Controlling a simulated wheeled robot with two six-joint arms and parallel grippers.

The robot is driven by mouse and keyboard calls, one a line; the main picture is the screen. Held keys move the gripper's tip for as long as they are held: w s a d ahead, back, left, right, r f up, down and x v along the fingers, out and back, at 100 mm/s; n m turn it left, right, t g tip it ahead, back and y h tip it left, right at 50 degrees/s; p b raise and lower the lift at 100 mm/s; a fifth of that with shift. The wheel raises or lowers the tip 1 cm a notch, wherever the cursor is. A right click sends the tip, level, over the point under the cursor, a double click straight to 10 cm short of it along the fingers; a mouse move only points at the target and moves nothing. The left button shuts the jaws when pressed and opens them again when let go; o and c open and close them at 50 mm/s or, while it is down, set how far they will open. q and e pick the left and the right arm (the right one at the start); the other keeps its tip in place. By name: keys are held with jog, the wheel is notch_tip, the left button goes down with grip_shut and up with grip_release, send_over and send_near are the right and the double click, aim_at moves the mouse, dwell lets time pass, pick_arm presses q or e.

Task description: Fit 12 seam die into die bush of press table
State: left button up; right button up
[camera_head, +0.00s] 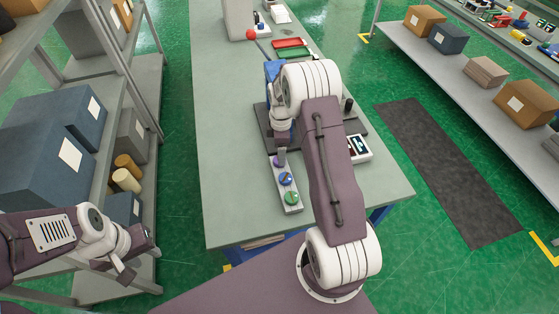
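A light grey rack (291,198) on the table holds round pieces in a row. A blue one (286,179) and a green one (291,197) show clearly. A purple piece (281,158) is at the far end, close under my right wrist. Their markings are too small to read. A dark press base (355,125) stands behind, mostly covered by my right arm; the die bush cannot be made out. My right gripper (282,140) is over the far end of the rack; its fingers are largely hidden. My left gripper (143,241) is low at left, away from the table, its opening unclear.
The green-grey table (228,150) is clear on its left side. A small device with a dark screen (357,149) lies right of the press. Red (287,43) and green trays (293,53) lie farther back. A shelf with boxes (70,155) stands near my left arm.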

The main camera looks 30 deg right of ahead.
jog(key=f, duration=0.3)
jog(key=shift+s+p, duration=0.25)
jog(key=shift+p, duration=0.05)
jog(key=shift+w+a+f, duration=0.2)
jog(key=shift+f, duration=0.25)
jog(key=shift+s+d, duration=0.1)
grip_shut()
notch_tip(320, 180, up, 10)
jog(key=b, duration=0.1)
